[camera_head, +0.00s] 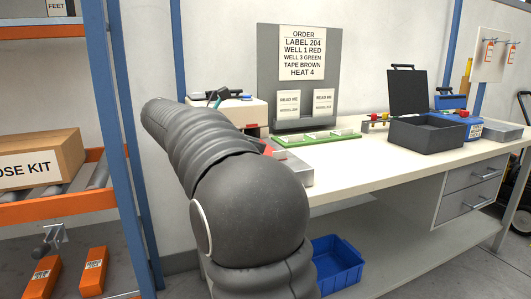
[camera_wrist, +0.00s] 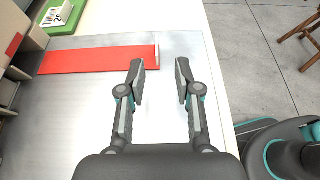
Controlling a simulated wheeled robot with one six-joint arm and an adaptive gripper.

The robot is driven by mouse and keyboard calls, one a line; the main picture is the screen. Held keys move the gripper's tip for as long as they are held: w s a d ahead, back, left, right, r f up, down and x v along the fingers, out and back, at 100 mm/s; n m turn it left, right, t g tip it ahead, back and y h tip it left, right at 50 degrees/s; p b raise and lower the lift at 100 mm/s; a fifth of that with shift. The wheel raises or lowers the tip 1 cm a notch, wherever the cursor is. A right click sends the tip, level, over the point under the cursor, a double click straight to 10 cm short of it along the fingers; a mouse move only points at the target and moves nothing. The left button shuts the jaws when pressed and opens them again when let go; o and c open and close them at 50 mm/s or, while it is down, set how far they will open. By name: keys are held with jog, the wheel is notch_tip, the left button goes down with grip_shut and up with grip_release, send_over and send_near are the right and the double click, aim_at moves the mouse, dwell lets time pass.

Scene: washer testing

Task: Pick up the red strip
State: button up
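The red strip (camera_wrist: 85,60) lies flat on a bare metal plate (camera_wrist: 75,110) in the wrist view, running left to right, with a pale band at its right end. My gripper (camera_wrist: 159,67) is open and empty, its two fingers apart. The left fingertip overlaps the strip near its right end in the picture; I cannot tell whether it touches. The strip's right end shows between the fingers. In the head view my arm hides the gripper and most of the plate (camera_head: 300,174); a small bit of red shows beside the arm.
A green tray (camera_head: 342,138) with white pieces lies behind the plate. A white machine (camera_head: 235,106), an order board (camera_head: 265,90) and an open dark case (camera_head: 425,136) stand on the bench (camera_head: 375,170). The bench's front right is clear. A blue bin (camera_head: 337,262) is below.

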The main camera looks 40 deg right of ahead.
jog(key=shift+b+x, duration=0.5)
jog(key=shift+x, duration=3.45)
jog(key=shift+w+f, duration=0.1)
jog(key=shift+w, duration=0.05)
jog(key=shift+c, duration=0.2)
grip_shut()
